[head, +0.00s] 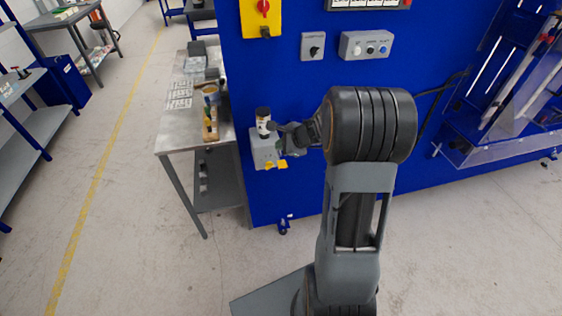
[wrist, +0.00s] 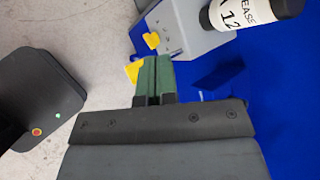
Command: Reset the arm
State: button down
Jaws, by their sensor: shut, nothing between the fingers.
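My gripper (wrist: 152,78) shows in the wrist view with its two green-faced fingers pressed together and nothing between them. In the head view my gripper (head: 283,152) is small and partly hidden by my arm, close in front of the blue panel. A grey box (wrist: 182,30) with yellow tabs (wrist: 151,41) lies just beyond the fingertips in the wrist view. The same grey box (head: 264,148) is fixed low on the blue panel in the head view. A black-capped bottle with a white label (head: 263,124) stands at that box; its label (wrist: 232,12) also shows in the wrist view.
The blue panel (head: 270,200) rises close beside my arm and carries switch boxes (head: 365,45). A metal table (head: 178,135) with tools and parts stands left of it. A clear-guarded machine (head: 505,130) is at the right. The floor (head: 130,200) at the left is open.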

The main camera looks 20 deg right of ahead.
dwell(0.7)
jog(key=shift+s+a+f+n, duration=0.1)
jog(key=shift+s+f+n, duration=0.1)
jog(key=shift+n, duration=0.2)
jog(key=s+a+r+n+g+h, duration=0.1)
jog(key=s+a+r+n, duration=0.2)
jog(key=s+n, duration=0.3)
jog(key=s+a+r+n+g+h, duration=0.1)
jog(key=s+a+r+n+h, duration=0.1)
jog(key=s+n, duration=0.5)
jog(key=s+a+r+n+g+h, duration=0.1)
jog(key=s+a+r+n, duration=0.4)
jog(key=s+n, duration=0.2)
jog(key=shift+s+a+g+h, duration=0.2)
jog(key=shift+s+g+h, duration=0.1)
jog(key=shift+s, duration=0.25)
jog(key=shift+r, duration=0.1)
